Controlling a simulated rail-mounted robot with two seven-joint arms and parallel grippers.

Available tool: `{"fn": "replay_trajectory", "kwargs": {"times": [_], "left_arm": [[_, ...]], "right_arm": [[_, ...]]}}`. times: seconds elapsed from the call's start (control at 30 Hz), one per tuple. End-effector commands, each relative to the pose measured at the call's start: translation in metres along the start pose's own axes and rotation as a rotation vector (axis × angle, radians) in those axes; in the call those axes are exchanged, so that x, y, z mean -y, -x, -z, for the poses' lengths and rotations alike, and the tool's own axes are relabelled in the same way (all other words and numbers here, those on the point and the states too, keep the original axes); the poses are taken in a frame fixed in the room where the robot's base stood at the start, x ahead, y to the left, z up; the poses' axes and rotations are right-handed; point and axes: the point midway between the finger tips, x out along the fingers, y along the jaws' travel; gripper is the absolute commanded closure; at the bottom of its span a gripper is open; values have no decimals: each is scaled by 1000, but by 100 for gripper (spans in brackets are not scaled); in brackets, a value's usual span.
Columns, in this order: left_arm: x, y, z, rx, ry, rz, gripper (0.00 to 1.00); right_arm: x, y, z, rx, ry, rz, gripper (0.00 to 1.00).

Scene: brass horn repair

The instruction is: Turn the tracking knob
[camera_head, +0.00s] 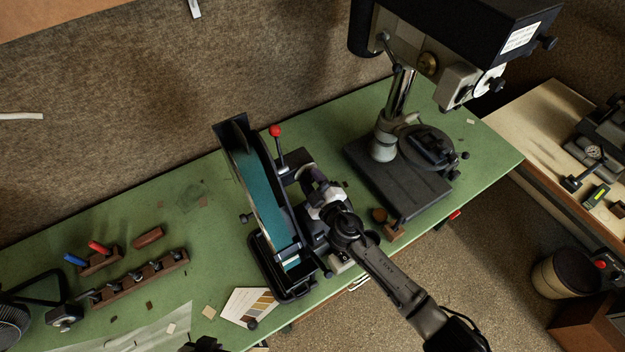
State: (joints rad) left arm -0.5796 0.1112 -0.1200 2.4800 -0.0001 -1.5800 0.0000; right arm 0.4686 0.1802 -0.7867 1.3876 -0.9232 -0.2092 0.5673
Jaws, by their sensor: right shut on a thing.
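The belt sander (262,195), with a teal belt on a tilted black frame, stands mid-bench. A red-ball lever (276,132) rises at its back. My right arm comes in from the lower right, and my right gripper (312,182) is at the sander's right side, below the lever. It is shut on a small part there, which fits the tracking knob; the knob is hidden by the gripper. A dark shape at the bottom edge may be my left gripper (204,344); its jaws cannot be made out.
A drill press (400,185) stands to the right on the green bench (205,250). A wooden tool rack (140,278) and colour-handled tools lie at left. A sample card (248,306) lies in front of the sander. A bin (565,275) stands on the floor at right.

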Motion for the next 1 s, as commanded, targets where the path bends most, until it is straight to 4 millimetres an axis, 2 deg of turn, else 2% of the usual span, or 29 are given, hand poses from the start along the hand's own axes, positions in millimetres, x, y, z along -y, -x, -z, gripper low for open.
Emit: {"fn": "replay_trajectory", "kwargs": {"times": [0.7,1.0], "left_arm": [[4,-9,-4,2,-13,11,100],[3,-11,-4,2,-10,8,100]], "right_arm": [[0,0,0,-15,432,-15,88],[0,0,0,-19,529,-19,88]]}}
